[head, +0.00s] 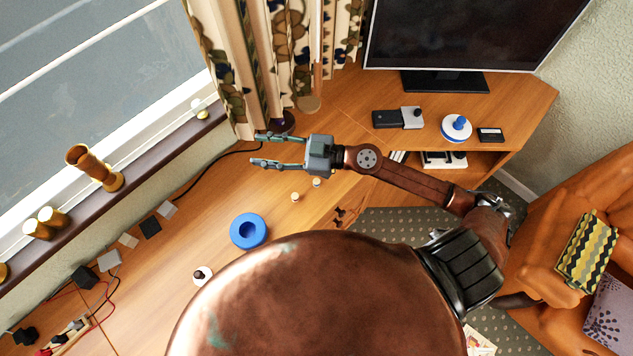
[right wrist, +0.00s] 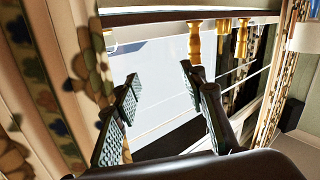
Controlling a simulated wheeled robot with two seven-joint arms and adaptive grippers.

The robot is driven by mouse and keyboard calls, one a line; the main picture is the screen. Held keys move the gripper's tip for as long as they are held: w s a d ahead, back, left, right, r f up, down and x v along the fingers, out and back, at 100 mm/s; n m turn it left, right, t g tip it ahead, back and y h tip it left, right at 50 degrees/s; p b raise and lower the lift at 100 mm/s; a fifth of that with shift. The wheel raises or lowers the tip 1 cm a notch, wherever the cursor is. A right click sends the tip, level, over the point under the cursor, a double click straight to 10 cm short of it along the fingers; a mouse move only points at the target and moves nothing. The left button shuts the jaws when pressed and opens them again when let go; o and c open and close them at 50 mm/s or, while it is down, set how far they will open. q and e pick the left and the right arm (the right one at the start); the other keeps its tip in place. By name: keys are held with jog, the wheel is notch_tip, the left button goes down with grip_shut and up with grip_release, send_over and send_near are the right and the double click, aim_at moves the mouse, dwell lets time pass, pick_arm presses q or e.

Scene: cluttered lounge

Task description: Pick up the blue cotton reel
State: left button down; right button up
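A blue, round, ring-like thing with a darker centre (head: 248,231) lies on the wooden surface below my right gripper. A small blue knobbed piece (head: 459,122) sits on a white disc (head: 450,133) on the wooden top at the right. I cannot tell for sure which of these is the blue cotton reel. My right gripper (head: 259,150) is open and empty, its fingers pointing left near the curtain, apart from both blue things. My left gripper is not in view.
A television (head: 470,35), a black-and-grey device (head: 397,118) and a small black box (head: 490,135) stand at the back right. Small pale pieces (head: 295,197) and a white-and-dark piece (head: 202,275) lie near the blue ring. Curtains (head: 292,45) hang close to the gripper.

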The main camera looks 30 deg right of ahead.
notch_tip(320, 180, down, 6)
jog(key=s+n+g+h, duration=0.2)
jog(key=g, duration=0.2)
jog(key=m+g+h, duration=0.3)
jog(key=g+h, duration=0.1)
jog(key=h, duration=0.4)
send_near(317, 181)
jog(key=a, duration=0.1)
jog(key=f, duration=0.3)
jog(key=shift+w+a+f+h, duration=0.2)
jog(key=shift+a+f+h, duration=0.05)
jog(key=shift+a+h, duration=0.05)
jog(key=shift+b+x, duration=0.5)
jog(key=shift+x, duration=2.15)
jog(key=shift+c, duration=0.7)
jog(key=c, duration=0.8)
